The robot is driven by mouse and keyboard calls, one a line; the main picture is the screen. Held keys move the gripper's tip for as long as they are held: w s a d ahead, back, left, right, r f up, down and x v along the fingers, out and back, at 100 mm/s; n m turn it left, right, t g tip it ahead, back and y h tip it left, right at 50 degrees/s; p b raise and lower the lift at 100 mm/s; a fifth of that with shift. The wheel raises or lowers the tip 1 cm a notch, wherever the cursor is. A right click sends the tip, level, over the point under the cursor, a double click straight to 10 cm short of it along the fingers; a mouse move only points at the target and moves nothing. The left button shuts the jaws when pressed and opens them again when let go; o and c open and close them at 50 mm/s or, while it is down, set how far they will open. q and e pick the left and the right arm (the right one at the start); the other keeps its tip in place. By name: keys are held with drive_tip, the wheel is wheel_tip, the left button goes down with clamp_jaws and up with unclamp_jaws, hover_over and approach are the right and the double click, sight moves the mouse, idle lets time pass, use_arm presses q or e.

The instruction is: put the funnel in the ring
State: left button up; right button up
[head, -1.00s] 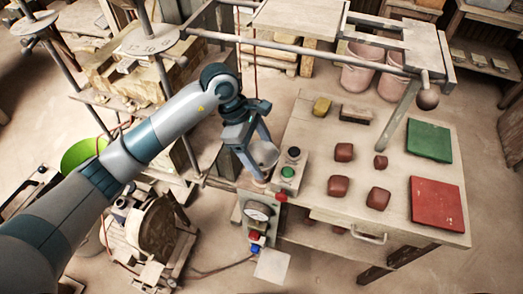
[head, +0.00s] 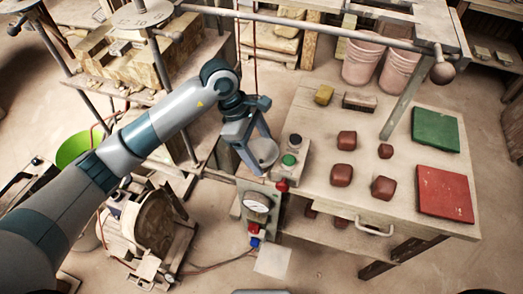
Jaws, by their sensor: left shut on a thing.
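My left gripper (head: 250,146) is shut on a grey, bowl-shaped funnel (head: 265,152). It holds the funnel at the left edge of the wooden table, just left of a box with a green button. The gripper's fingers hide part of the funnel, and its lower end is hard to make out. I cannot pick out the ring in the head view. My right gripper is not in view.
The push-button box (head: 292,152) stands close right of the funnel, with a gauge panel (head: 258,208) below. The table (head: 320,200) carries several red-brown lumps, a green tile (head: 435,129) and a red tile (head: 444,193). A press arm (head: 400,110) slants above its back.

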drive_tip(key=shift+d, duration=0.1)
use_arm(q)
drive_tip(key=o, duration=1.1)
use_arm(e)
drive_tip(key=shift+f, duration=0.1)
